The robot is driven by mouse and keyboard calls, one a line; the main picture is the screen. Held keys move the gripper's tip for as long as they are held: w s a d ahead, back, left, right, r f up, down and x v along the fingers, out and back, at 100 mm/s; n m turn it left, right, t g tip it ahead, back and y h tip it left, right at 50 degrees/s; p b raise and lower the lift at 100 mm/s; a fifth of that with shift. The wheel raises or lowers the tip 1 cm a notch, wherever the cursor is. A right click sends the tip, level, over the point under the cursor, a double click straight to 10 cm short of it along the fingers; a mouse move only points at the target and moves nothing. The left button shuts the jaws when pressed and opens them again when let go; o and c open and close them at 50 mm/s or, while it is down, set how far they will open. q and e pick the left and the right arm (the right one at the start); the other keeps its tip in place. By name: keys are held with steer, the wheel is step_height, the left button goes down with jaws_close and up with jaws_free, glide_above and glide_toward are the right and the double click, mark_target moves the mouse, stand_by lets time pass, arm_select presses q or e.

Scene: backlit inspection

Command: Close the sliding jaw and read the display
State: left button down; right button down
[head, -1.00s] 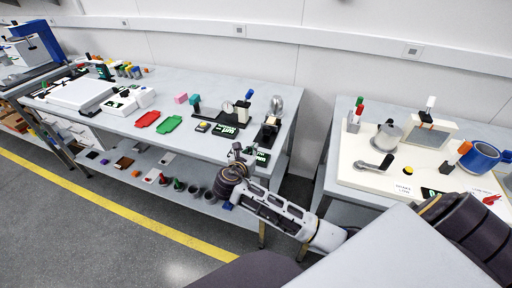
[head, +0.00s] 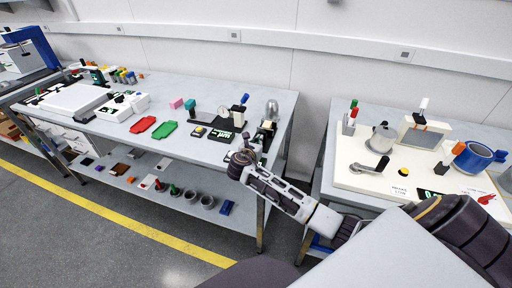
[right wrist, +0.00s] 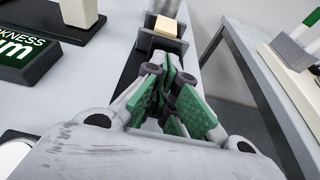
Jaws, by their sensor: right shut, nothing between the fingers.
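The dark measuring device with the sliding jaw (head: 268,131) stands at the right end of the long bench. In the right wrist view its black rail runs away from me, with a dark jaw block (right wrist: 163,43) and a tan block (right wrist: 166,26) at the far end. My right gripper (head: 250,150) is shut and empty at the device's near side. In the right wrist view its green-padded fingers (right wrist: 172,82) are together over the rail, just short of the jaw block; contact is unclear. The device's display is mostly hidden behind my gripper. My left gripper is out of view.
A dial gauge stand (head: 238,112) and a metal dome (head: 272,107) stand close by. A gap separates this bench from the right bench, which carries a cream panel (head: 360,178).

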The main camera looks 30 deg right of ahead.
mark_target(264, 133)
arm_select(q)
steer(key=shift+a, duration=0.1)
arm_select(e)
steer(key=shift+w+d, duration=0.4)
steer(key=shift+d, duration=0.1)
steer(key=shift+w+d+r+p, duration=0.1)
steer(key=shift+d+p, duration=0.05)
steer(key=shift+p, duration=0.25)
steer(key=shift+w+d+p, duration=0.15)
steer(key=shift+w+p, duration=0.05)
steer(key=shift+p, duration=0.25)
steer(key=shift+d+r, duration=0.1)
steer(key=shift+d, duration=0.05)
steer(key=shift+w+d, duration=0.1)
arm_select(q)
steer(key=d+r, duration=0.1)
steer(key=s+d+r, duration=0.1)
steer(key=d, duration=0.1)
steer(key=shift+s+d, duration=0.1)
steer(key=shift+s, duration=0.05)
steer(key=shift+p, duration=0.3)
arm_select(e)
steer(key=shift+r, duration=0.1)
